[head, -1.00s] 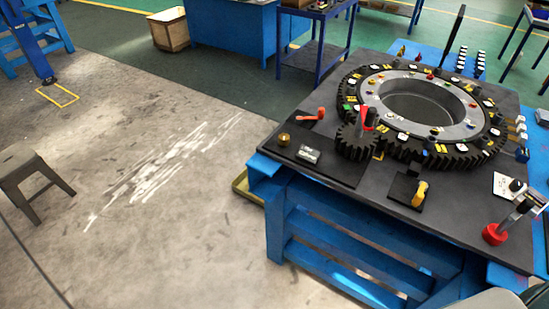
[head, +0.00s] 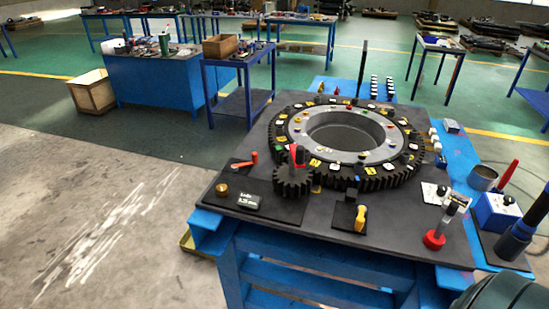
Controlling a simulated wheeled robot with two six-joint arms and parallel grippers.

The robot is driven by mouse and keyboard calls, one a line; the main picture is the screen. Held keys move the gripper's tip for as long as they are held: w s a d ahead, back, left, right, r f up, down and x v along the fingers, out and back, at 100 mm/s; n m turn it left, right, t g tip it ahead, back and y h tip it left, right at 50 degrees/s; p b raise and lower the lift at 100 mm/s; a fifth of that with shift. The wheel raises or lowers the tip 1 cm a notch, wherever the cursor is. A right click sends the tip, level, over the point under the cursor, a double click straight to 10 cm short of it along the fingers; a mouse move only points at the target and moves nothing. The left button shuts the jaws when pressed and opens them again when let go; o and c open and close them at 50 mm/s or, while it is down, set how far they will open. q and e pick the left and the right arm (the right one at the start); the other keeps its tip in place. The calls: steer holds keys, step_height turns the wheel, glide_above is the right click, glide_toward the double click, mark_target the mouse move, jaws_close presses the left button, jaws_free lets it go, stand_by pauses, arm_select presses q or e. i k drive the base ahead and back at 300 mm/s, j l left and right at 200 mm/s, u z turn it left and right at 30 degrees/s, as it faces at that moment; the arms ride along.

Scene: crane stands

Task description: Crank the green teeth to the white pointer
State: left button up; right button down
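A large black toothed ring (head: 402,181) with a grey inner ring (head: 340,158) lies on a dark-topped stand (head: 240,213). The ring carries yellow and white marked tiles and small coloured pegs. A small green mark (head: 279,142) shows at its left side. A small black pinion gear (head: 291,184) meets the ring at its front left, with a red upright handle (head: 297,156) on it. Small white blocks (head: 434,136) stand beside the ring on the right; I cannot tell whether one is the white pointer. Neither of my grippers is in view.
An orange-red lever (head: 244,161), a brass knob (head: 221,189), a label plate (head: 247,201) and a yellow lever (head: 360,218) sit on the stand.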

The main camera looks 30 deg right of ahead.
mark_target(293, 177)
steer(key=z, duration=1.45)
